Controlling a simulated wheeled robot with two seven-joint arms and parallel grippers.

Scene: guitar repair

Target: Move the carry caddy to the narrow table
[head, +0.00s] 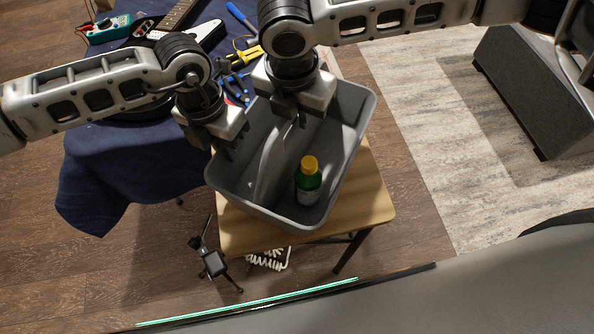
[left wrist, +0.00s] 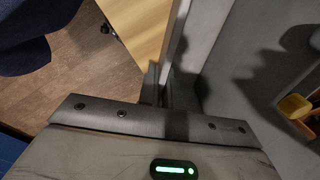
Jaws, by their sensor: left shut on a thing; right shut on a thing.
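The carry caddy (head: 345,130) is a grey open bin with a raised middle divider. It is over a small wooden table (head: 372,205); I cannot tell whether it rests on it or hangs just above. A green bottle with a yellow cap (head: 308,185) stands inside, right of the divider. My left gripper (head: 228,150) is shut on the caddy's left wall. My right gripper (head: 300,118) is shut on the caddy at the divider; its fingertips are partly hidden. The left wrist view shows the caddy wall (left wrist: 188,40) at my left fingers and the yellow cap (left wrist: 294,106).
A table under a dark blue cloth (head: 95,175) at the left holds a guitar (head: 180,18), a multimeter (head: 108,28) and several tools. A small black stand (head: 213,263) and a white coiled cable (head: 268,259) are low by the wooden table. A dark grey box (head: 530,90) stands at the right.

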